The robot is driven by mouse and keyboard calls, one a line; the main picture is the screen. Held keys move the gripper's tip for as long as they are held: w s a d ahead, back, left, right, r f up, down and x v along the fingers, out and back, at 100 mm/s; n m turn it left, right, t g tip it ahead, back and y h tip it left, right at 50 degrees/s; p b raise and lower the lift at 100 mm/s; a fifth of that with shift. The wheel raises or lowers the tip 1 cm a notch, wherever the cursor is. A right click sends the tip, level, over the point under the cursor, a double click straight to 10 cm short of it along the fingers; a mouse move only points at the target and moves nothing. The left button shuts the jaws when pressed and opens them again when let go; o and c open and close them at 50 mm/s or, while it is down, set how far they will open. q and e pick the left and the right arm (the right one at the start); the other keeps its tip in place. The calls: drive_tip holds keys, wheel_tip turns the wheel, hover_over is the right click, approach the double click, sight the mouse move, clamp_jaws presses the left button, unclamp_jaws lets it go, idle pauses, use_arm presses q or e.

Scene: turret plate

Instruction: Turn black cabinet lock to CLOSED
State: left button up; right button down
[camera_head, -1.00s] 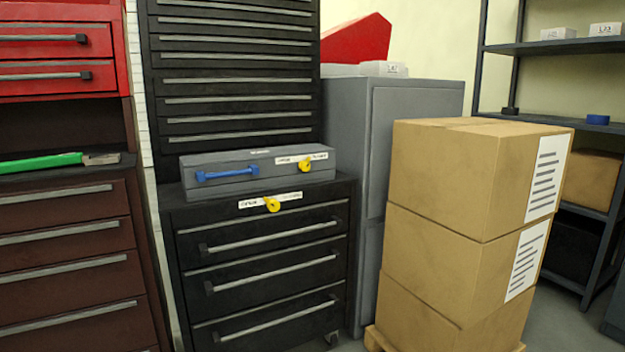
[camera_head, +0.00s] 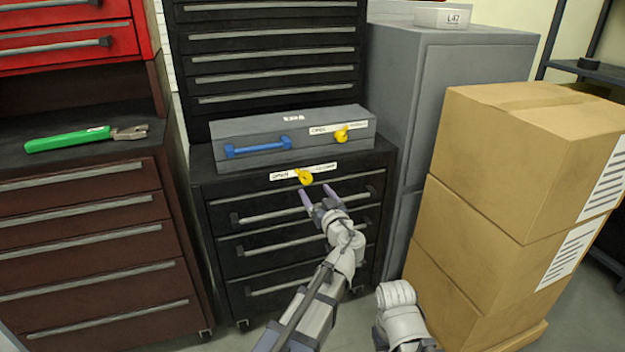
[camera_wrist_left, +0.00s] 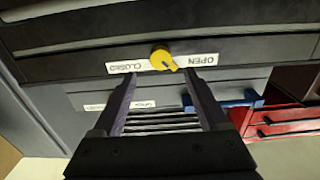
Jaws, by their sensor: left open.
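The black cabinet (camera_head: 205,190) stands in the middle, below a grey toolbox. Its yellow lock knob (camera_head: 305,177) sits on a white label strip (camera_head: 325,167) with OPEN at the left end and the other word at the right. The knob's narrow tip points up and left, towards OPEN. My left gripper (camera_head: 316,193) is open and empty, just below and in front of the knob. In the left wrist view, which is upside down, the knob (camera_wrist_left: 161,57) shows between and beyond the two open fingers (camera_wrist_left: 161,73), apart from them, with CLOSED on its left.
The grey toolbox (camera_head: 230,160) on the cabinet has a blue handle (camera_head: 258,147) and its own yellow knob (camera_head: 341,135). Stacked cardboard boxes (camera_head: 490,200) stand at the right. Green-handled pliers (camera_head: 75,138) lie on the brown cabinet (camera_head: 80,210) at the left.

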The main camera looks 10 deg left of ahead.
sight(307, 180)
use_arm(q)
drive_tip(key=x, duration=0.6)
drive_tip(key=shift+w+a, duration=0.15)
drive_tip(key=shift+a, duration=0.05)
drive_tip(key=shift+c, duration=0.3)
clamp_jaws()
